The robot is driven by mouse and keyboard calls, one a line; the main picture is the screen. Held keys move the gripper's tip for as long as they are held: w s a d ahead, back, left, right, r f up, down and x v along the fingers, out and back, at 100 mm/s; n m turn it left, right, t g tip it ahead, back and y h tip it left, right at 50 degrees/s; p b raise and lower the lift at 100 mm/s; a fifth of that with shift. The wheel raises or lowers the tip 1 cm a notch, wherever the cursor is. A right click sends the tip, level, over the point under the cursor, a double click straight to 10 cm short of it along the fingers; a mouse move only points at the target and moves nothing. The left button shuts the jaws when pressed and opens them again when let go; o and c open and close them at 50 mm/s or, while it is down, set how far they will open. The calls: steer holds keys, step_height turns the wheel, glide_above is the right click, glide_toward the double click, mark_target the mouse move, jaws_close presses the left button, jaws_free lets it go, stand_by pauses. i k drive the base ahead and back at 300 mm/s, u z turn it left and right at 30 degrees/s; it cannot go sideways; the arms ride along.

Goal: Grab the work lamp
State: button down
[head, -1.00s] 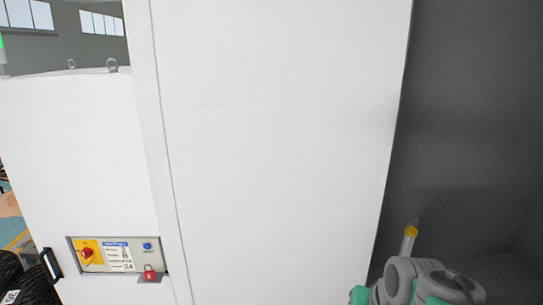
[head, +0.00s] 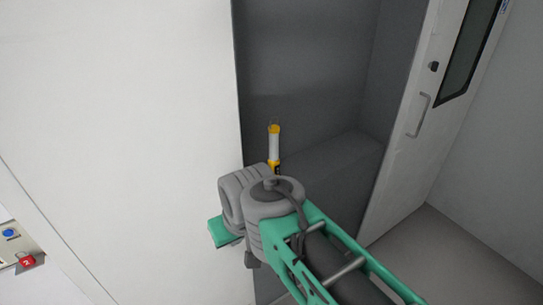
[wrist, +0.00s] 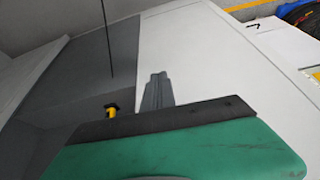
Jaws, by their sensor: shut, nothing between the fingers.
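The work lamp (head: 274,143) stands upright inside the dark grey cabinet, with a white tube, a yellow cap with a hook, and a yellow and black lower part. My wrist hides its base in the head view. In the wrist view, a small yellow and black part of the lamp (wrist: 112,109) shows left of the fingers, the rest cut off by my green gripper body. My gripper (wrist: 157,78) is shut and empty, apart from the lamp, with a white panel behind the fingers. The fingers are hidden in the head view.
A wide white panel (head: 110,120) borders the cabinet opening on the left. An open white door (head: 425,125) with a handle and dark window stands on the right. A control panel with a red padlock (head: 26,261) is at the lower left.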

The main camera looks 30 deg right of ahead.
mark_target(273, 130)
steer(key=z, duration=0.05)
steer(key=k, duration=0.5)
steer(key=z, duration=0.95)
steer(key=i, duration=0.9)
steer(key=u, duration=2.6)
